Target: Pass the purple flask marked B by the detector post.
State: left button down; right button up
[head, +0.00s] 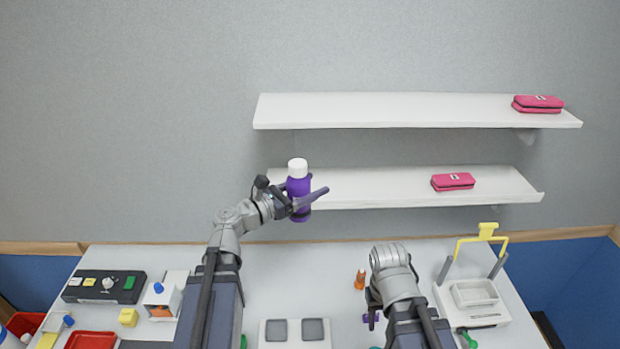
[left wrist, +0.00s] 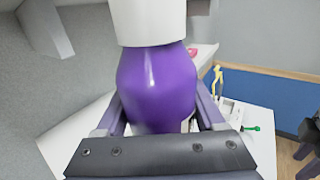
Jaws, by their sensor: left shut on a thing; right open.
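A purple flask with a white cap (head: 298,187) is held upright in my left gripper (head: 304,203), raised in front of the lower shelf. In the left wrist view the purple flask (left wrist: 155,85) fills the middle between the two fingers. No letter B shows on the sides in view. My right gripper (head: 372,308) hangs low over the table, its fingers partly hidden by its own arm. I cannot make out a detector post for certain. A white device with a yellow arch (head: 473,297) stands at the right of the table.
Two white shelves (head: 400,112) hang on the wall, with a pink case (head: 538,104) above and another pink case (head: 453,181) below. A black control box (head: 104,287), red trays (head: 92,340) and a yellow block (head: 128,317) sit left. A small orange object (head: 360,280) stands mid-table.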

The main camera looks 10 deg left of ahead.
jog(key=shift+f, duration=0.15)
notch_tip(320, 180, down, 23)
jog(key=b, duration=2.3)
